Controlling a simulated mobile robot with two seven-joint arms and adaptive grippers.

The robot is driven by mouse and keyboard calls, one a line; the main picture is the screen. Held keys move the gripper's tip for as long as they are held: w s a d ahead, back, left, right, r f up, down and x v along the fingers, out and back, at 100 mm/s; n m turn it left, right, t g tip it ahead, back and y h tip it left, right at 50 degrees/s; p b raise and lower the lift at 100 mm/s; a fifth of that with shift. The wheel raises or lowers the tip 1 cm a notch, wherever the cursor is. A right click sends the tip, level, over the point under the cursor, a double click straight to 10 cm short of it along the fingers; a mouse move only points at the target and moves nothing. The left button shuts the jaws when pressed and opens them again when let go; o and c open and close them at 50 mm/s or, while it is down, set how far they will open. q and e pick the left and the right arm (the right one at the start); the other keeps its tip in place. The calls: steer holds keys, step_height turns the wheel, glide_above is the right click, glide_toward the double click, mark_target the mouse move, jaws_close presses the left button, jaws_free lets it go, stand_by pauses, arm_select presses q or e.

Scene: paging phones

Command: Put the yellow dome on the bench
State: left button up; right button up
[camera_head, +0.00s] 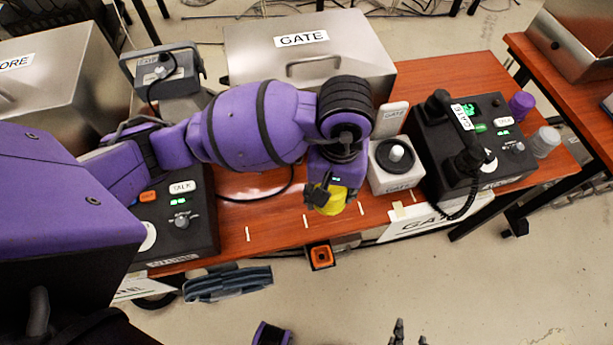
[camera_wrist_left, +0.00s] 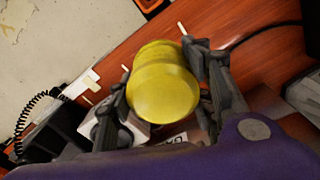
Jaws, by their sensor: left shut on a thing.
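The yellow dome (camera_head: 332,202) is held by my left gripper (camera_head: 328,192) over the front part of the red-brown wooden bench (camera_head: 270,228). In the left wrist view the yellow dome (camera_wrist_left: 163,88) sits between the two dark fingers of my left gripper (camera_wrist_left: 160,82), which press on its sides. I cannot tell whether its underside touches the bench (camera_wrist_left: 225,28). My left arm and wrist hide part of the bench top. Dark fingertips of my right gripper (camera_head: 408,334) show at the bottom edge of the head view, too little to tell their opening.
A GATE phone console (camera_head: 440,165) and a white box with a knob (camera_head: 397,165) stand to the right of the dome. Another console (camera_head: 180,215) stands to the left. A metal GATE case (camera_head: 310,50) is behind. White tape marks line the bench's front strip, which is mostly clear.

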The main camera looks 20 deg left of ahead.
arm_select(q)
steer(key=w+a+f, duration=0.1)
steer(key=a+f, duration=0.1)
steer(key=w+a+f, duration=0.1)
steer(key=a+f, duration=0.1)
steer(key=w+a+f, duration=0.1)
steer(key=f, duration=0.1)
steer(key=shift+a+f, duration=0.35)
steer(key=shift+a, duration=0.05)
steer(key=shift+a+f, duration=0.1)
steer(key=shift+f, duration=1.45)
steer(key=shift+f, duration=0.2)
steer(key=o, duration=1.2)
steer(key=shift+c, duration=0.2)
step_height(320, 180, up, 12)
steer(key=shift+r, duration=0.2)
